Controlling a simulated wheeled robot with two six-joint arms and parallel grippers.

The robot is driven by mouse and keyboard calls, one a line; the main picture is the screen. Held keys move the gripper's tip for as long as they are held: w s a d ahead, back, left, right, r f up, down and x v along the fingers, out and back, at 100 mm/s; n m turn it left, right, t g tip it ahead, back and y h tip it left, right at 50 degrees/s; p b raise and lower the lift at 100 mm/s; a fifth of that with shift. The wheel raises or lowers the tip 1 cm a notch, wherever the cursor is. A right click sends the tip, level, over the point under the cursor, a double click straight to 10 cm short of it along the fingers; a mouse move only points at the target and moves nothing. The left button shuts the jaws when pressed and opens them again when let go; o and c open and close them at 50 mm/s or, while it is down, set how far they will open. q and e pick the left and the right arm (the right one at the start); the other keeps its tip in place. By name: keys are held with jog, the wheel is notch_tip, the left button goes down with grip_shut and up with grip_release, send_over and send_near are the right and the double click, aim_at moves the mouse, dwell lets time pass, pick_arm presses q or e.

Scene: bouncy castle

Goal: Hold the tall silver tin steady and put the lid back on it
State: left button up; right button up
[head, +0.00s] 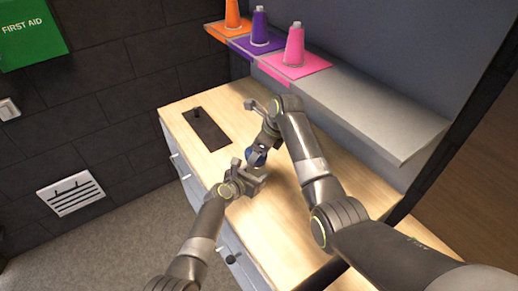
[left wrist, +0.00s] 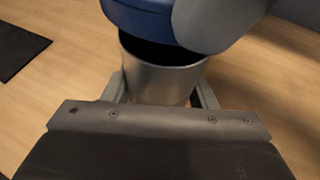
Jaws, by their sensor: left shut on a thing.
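The tall silver tin (left wrist: 160,80) stands upright in the left wrist view, between the fingers of my left gripper (left wrist: 163,92), which is shut on it. The tin's dark open mouth shows at its top. The blue lid (left wrist: 150,22) is above the mouth, with a gap along the near side; its far side is out of frame. A grey finger of my right gripper (head: 259,149) covers the lid's right part. In the head view the blue lid (head: 257,157) shows at the right gripper's tips, just beyond my left gripper (head: 254,181). The tin is mostly hidden there.
The wooden counter (head: 285,222) is mostly clear. A dark flat plate (head: 207,130) with a small knob lies at its far left.

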aim_at(259, 171)
jog(key=shift+f, duration=0.9)
jog(key=shift+f, duration=0.55)
jog(key=shift+s+a+f+m+t, duration=0.1)
jog(key=shift+m+t, duration=0.2)
jog(key=shift+m, duration=0.7)
jog(key=m+h, duration=0.1)
jog(key=m, duration=0.1)
jog(key=m+t, duration=0.1)
jog(key=m, duration=0.1)
jog(key=shift+s+a+m+h, duration=0.1)
jog(key=shift+m+h, duration=0.3)
jog(key=o, duration=1)
jog(key=shift+c, duration=0.2)
